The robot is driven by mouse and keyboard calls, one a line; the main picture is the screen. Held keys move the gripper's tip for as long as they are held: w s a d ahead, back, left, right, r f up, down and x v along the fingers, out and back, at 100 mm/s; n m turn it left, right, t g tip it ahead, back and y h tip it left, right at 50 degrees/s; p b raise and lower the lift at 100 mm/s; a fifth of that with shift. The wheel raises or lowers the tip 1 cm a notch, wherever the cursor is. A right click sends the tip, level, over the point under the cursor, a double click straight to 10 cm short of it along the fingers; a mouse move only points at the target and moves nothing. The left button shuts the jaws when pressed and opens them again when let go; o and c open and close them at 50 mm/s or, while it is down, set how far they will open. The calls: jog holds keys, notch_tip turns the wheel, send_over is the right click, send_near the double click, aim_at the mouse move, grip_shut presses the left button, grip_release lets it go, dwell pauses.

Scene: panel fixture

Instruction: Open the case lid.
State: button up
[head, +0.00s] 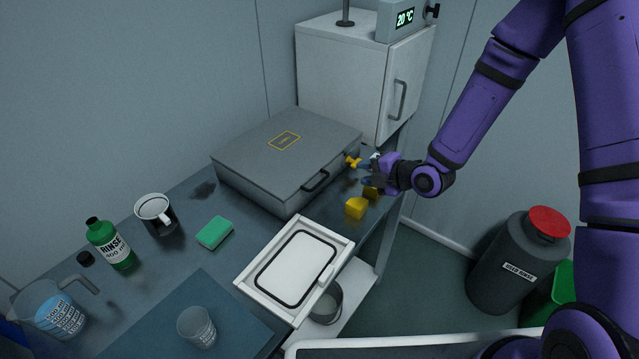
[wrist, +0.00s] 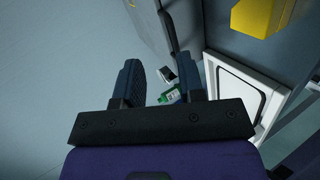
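The grey case (head: 255,193) lies flat on the bench with its lid (head: 300,155) shut. A yellow-edged label sits on the lid, and a dark handle (head: 315,181) is on the front side. The handle also seems to show in the wrist view (wrist: 168,32). My gripper (head: 364,172) is just right of the case, near its front right corner, and holds nothing that I can see. In the wrist view its two fingers (wrist: 162,82) are apart. A small yellow piece (head: 353,161) shows by the fingertips; I cannot tell whether it belongs to the case.
A white framed tray (head: 262,290) is at the bench's front edge. A white cabinet (head: 340,75) stands behind the case.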

aim_at(319, 184)
jog(key=s+a+f+n+t+y, duration=0.1)
jog(key=s+a+f+n+y, duration=0.15)
jog(key=a+f, duration=0.2)
jog(key=shift+m+y, duration=0.25)
jog(key=x, duration=1)
jog(key=shift+w+f, duration=0.15)
jog(key=shift+f, duration=0.2)
grip_shut()
